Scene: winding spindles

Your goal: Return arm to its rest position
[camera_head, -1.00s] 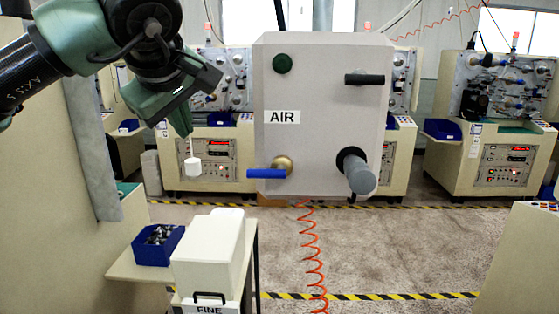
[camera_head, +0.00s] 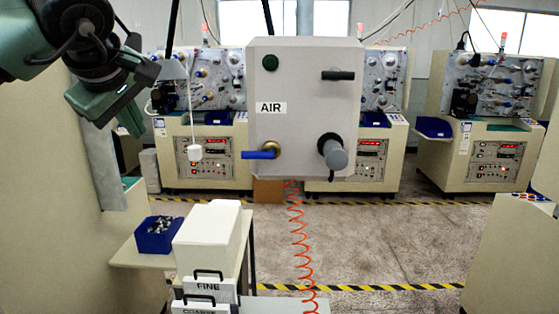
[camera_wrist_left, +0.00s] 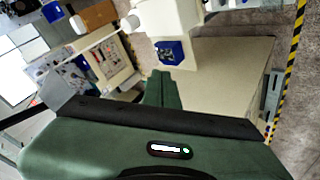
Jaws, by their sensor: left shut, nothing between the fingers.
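My left arm comes in from the upper left in the head view. Its dark green gripper (camera_head: 131,122) points down and right, shut and empty, left of the grey AIR panel (camera_head: 305,115) and apart from it. In the left wrist view the shut green fingers (camera_wrist_left: 158,88) stand in front of the cabinet and hold nothing. A white pull knob (camera_head: 194,152) hangs on a cord to the right of the gripper, with a gap between them. My right gripper is in no view.
A blue bin (camera_head: 159,236) of small parts stands on a side table beside a white box (camera_head: 207,240) over FINE and COARSE drawers. A tall beige cabinet (camera_head: 50,210) fills the left. Winding machines (camera_head: 480,130) stand behind. An orange coiled hose (camera_head: 296,235) hangs below the panel.

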